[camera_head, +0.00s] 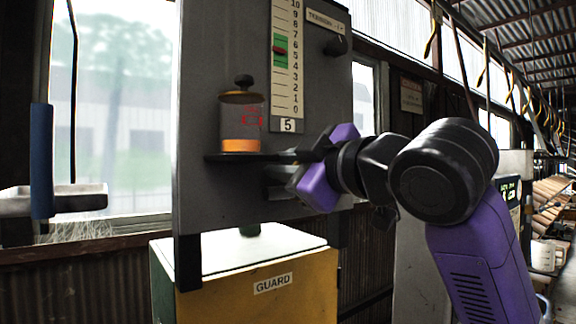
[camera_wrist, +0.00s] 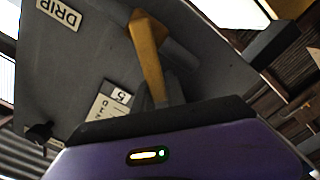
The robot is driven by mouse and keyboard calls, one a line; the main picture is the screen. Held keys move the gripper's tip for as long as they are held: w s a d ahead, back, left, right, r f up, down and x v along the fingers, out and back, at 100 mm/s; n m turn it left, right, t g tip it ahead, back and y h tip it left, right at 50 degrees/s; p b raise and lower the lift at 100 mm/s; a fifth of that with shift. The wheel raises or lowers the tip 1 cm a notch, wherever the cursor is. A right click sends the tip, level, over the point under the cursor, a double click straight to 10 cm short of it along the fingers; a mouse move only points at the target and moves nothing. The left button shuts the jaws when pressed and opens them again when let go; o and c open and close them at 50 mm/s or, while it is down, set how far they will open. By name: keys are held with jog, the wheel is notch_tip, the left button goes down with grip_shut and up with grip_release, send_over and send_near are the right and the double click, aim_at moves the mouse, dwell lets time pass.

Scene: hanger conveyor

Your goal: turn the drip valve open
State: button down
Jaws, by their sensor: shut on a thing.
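A grey panel (camera_head: 225,50) stands upright ahead of me. In the wrist view a yellow lever (camera_wrist: 147,50), which looks like the drip valve's handle, sticks out from the panel near a DRIP label (camera_wrist: 60,13). My gripper (camera_head: 290,170) is at the panel's lower right part. In the wrist view my gripper (camera_wrist: 165,95) is shut on the lever's near end. The lever is hidden behind my gripper in the head view, and its exact turn is hard to tell.
A clear jar (camera_head: 240,115) with orange liquid sits on a small dark shelf left of my gripper. Above are a numbered scale (camera_head: 287,60) with a green marker, a 5 plate (camera_head: 288,125) and a dark knob (camera_head: 336,45). A yellow GUARD box (camera_head: 245,290) stands below.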

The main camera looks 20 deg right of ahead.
jog(key=shift+a+f+n, duration=0.15)
jog(key=shift+f+n, duration=0.1)
jog(key=shift+n, duration=0.15)
jog(key=c, duration=1.4)
grip_release()
jog(key=shift+o, duration=0.2)
